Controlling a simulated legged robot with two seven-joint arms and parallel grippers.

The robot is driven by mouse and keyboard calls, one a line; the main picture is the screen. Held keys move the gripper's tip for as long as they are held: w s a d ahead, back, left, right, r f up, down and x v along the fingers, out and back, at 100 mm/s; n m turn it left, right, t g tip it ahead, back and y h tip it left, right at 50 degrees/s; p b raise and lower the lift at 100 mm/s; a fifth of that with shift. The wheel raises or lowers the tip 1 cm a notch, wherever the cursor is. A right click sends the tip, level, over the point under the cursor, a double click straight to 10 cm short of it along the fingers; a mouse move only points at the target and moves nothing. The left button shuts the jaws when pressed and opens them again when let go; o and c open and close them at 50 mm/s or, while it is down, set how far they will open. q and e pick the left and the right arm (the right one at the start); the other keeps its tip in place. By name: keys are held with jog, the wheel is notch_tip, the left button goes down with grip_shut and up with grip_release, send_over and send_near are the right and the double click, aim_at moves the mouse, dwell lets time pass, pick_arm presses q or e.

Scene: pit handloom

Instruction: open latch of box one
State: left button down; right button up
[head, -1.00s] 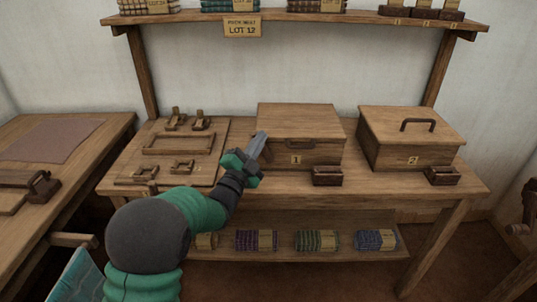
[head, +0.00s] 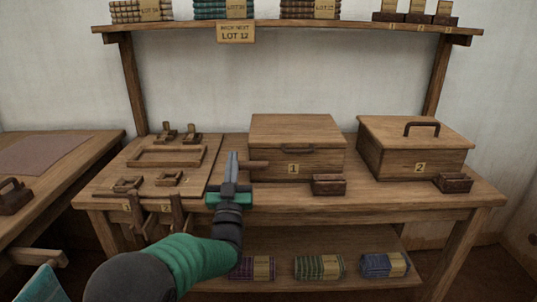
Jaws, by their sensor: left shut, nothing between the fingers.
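Box one (head: 270,172) is a wooden box marked 1, standing on the bench with its lid (head: 296,130) down. A dark curved handle (head: 297,150) shows on its front. A brown wooden bar (head: 254,165) sticks out to the left at the box's left front; it may be the latch, but I cannot tell how it is joined. My left gripper (head: 231,164) is shut and empty, its fingers pointing up just left of the bar. I cannot tell whether the fingers touch the bar. My right gripper is not in view.
Box two (head: 395,160) stands to the right. Small dark wooden blocks (head: 328,185) sit in front of both boxes. A board with wooden fittings (head: 165,155) lies at the left. A shelf (head: 290,31) runs above, and yarn bundles (head: 320,267) lie below.

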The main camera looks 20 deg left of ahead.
pick_arm(q)
jog(key=shift+a+f+n+y+b, duration=0.1)
jog(key=shift+f+n+y+b, duration=0.6)
jog(key=shift+n, duration=0.5)
jog(key=shift+a+f, duration=0.15)
jog(key=shift+f, duration=0.1)
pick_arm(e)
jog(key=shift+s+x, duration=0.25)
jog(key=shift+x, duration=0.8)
pick_arm(q)
jog(key=shift+s+f, duration=0.1)
jog(key=shift+f, duration=0.05)
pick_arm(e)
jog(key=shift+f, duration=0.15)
